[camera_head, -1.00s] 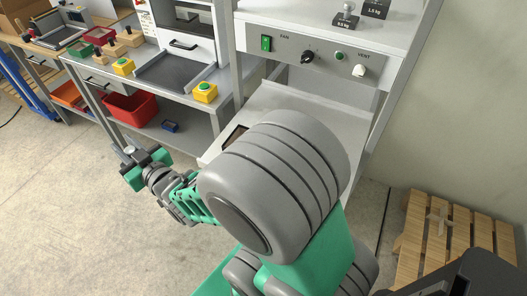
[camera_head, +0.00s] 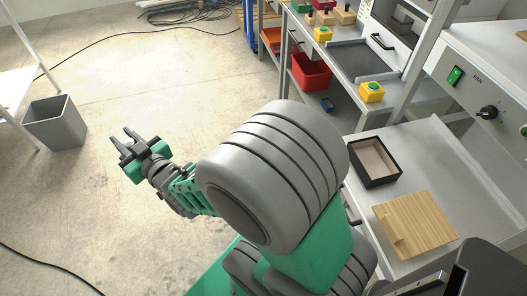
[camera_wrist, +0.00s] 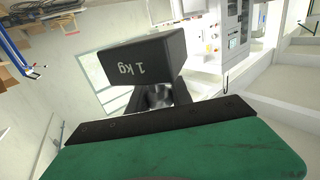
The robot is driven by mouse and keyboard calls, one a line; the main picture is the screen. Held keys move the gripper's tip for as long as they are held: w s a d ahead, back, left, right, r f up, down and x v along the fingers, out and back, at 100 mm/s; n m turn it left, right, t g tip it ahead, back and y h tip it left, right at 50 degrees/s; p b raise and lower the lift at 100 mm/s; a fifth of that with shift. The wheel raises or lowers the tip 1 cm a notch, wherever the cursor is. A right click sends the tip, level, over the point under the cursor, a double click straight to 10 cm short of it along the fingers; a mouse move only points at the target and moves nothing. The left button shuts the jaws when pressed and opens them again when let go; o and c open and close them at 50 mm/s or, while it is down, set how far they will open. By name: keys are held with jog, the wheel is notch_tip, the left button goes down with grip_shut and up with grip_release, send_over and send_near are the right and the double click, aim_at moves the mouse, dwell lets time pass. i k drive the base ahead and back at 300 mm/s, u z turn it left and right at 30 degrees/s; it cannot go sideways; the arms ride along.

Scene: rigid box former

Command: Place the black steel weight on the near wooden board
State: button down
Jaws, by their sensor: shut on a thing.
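The black steel weight (camera_wrist: 142,60), marked "1 kg", is held in my gripper (camera_wrist: 158,98) in the wrist view. Its silvery knob sits between the dark fingers. In the head view my gripper (camera_head: 132,142) is out to the left over open floor, well away from the bench; the weight is too small to make out there. A light wooden board (camera_head: 425,222) lies on the grey bench top at the lower right, with a small wooden piece at its left edge. No other board shows clearly.
A black open-topped box (camera_head: 376,163) stands on the bench behind the board. A red bin (camera_head: 310,72) and yellow button boxes (camera_head: 371,92) are on the shelving beyond. A grey waste bin (camera_head: 55,122) stands at the left. The floor around my gripper is clear.

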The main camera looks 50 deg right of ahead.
aim_at(424, 221)
jog(key=u, duration=0.15)
jog(key=i, duration=1.15)
jog(key=z, duration=2.8)
